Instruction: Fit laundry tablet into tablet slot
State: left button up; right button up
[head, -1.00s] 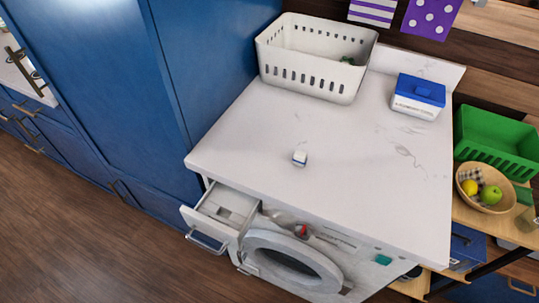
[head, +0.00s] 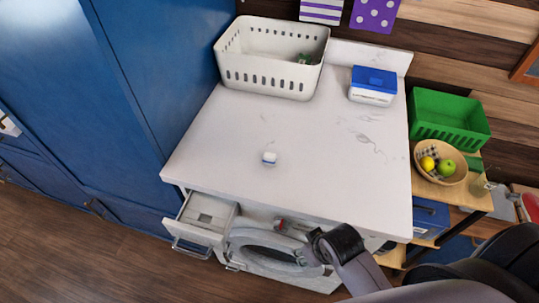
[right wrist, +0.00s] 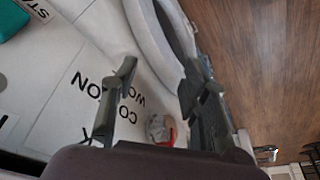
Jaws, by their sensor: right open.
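The small white and blue laundry tablet (head: 269,158) lies on the white countertop (head: 230,135) near its front edge. The tablet slot is in the pulled-out detergent drawer (head: 199,214) at the washer's front left; a small grey recess (head: 205,217) shows inside it. My right gripper (head: 318,244) is in front of the washer, below the counter edge, to the right of the drawer and apart from the tablet. In the right wrist view the two fingers (right wrist: 158,78) are spread with nothing between them. My left gripper is not in view.
The washer's round door (head: 265,250) and red-marked knob (head: 281,225) are close to my right gripper. A white basket (head: 270,80) and a blue-lidded box (head: 373,86) stand at the counter's back. A green crate (head: 449,118) and fruit bowl (head: 430,170) are right.

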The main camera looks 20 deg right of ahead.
notch_tip(320, 180, up, 7)
jog(key=w+a, duration=0.1)
jog(key=a, duration=0.1)
jog(key=w+a+r+n+g+y, duration=0.1)
jog(key=w+a+r+n+y, duration=0.15)
jog(key=w+a+r, duration=0.35)
jog(key=w+a+r+n+y, duration=0.1)
jog(key=w+a+r+n, duration=0.35)
jog(key=a, duration=0.35)
jog(key=w+d+r+g+h, duration=0.1)
jog(key=w+d+r+h, duration=0.3)
jog(key=r, duration=0.4)
jog(key=w+d+r+g+h, duration=0.1)
jog(key=w+d+r+h, duration=0.1)
jog(key=w+d+r, duration=0.5)
jog(key=p, duration=0.2)
send_over(270, 155)
jog(key=a, duration=0.1)
notch_tip(270, 155, down, 10)
jog(key=f, duration=0.1)
jog(key=f+p, duration=0.1)
jog(key=f, duration=0.2)
jog(key=shift+d+f+p, duration=0.1)
jog(key=shift+d+p, duration=0.15)
jog(key=shift+p, duration=0.15)
jog(key=shift+d+f, duration=0.1)
jog(key=shift+f, duration=0.4)
grip_shut()
